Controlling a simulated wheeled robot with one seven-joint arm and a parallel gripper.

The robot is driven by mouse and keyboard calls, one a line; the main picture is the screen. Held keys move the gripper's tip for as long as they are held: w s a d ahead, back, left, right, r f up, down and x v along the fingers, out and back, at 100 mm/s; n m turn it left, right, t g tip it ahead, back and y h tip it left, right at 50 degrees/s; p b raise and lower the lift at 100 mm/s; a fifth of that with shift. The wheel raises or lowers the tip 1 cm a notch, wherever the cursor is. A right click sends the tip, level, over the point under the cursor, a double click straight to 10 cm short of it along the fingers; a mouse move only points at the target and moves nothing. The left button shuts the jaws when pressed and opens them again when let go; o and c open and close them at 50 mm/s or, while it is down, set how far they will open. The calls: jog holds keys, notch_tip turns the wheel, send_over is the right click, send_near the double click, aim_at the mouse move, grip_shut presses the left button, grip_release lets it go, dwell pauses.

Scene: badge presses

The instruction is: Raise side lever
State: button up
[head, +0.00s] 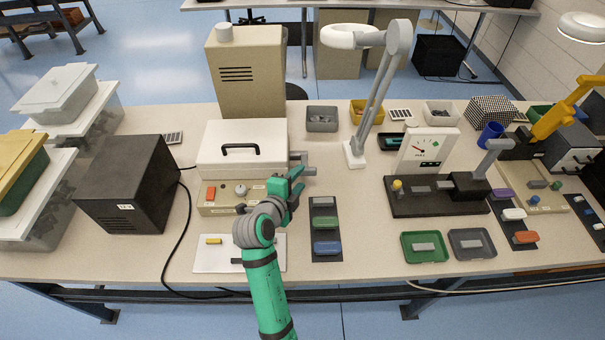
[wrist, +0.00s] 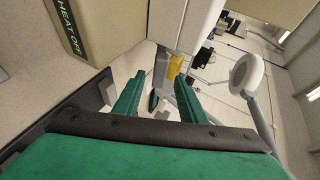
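My green gripper (head: 290,184) is just in front of and below this lever. In the wrist view my gripper (wrist: 158,100) has its two fingers spread, with a clear gap and nothing held between them. A grey part that looks like the lever (wrist: 160,68) shows just beyond the fingertips, beside the press's pale wall. Whether a finger touches it, I cannot tell.
A control box (head: 211,194) with buttons sits in front of the press. A dark tray (head: 325,220) with coloured pieces lies right of my arm, and a white board (head: 207,262) lies left. A lamp (head: 355,154) stands to the right. A black box (head: 122,187) stands left.

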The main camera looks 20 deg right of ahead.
aim_at(304, 174)
jog(key=shift+x, duration=1.95)
grip_shut()
